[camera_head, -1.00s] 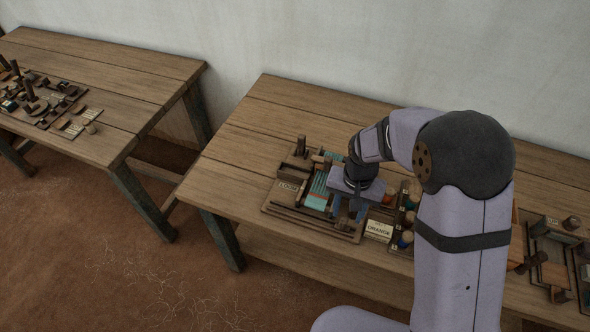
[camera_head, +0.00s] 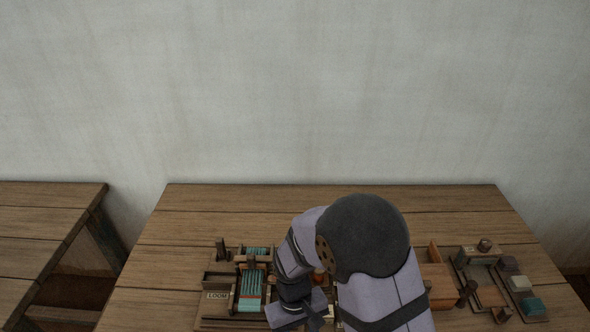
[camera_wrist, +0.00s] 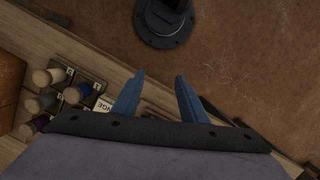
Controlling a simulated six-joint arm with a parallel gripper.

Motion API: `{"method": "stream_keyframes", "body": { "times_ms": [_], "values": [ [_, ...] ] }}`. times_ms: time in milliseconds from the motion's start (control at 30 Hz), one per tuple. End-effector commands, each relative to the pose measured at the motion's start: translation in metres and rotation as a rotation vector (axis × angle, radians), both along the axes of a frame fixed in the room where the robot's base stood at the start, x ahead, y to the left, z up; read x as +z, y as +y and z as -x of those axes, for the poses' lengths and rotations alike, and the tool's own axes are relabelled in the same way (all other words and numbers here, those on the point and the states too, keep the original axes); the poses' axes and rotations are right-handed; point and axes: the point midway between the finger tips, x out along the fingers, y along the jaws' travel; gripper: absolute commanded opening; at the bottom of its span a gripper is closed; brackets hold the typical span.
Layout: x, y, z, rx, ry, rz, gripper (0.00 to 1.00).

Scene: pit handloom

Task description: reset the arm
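My gripper (camera_wrist: 160,78) shows in the wrist view with two blue fingers apart and nothing between them. Brown floor shows between the fingertips. In the head view, my arm reaches over the table's front part, and my gripper's body is at the bottom edge; its fingertips cannot be made out there. The small loom (camera_head: 251,285), with turquoise threads and a "LOOM" label, stands on the table just left of my arm.
A tray (camera_head: 500,285) with small blocks lies right of my arm. A second table (camera_head: 45,225) is at left. The rear tabletop (camera_head: 300,198) is clear.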

Motion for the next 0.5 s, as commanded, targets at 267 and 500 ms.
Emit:
{"method": "stream_keyframes", "body": {
  "times_ms": [267,500],
  "values": [
    [0.040,-0.060,0.063,-0.023,0.048,-0.003,0.39],
    [0.077,-0.101,0.072,-0.204,-0.063,-0.038,0.39]
  ]
}}
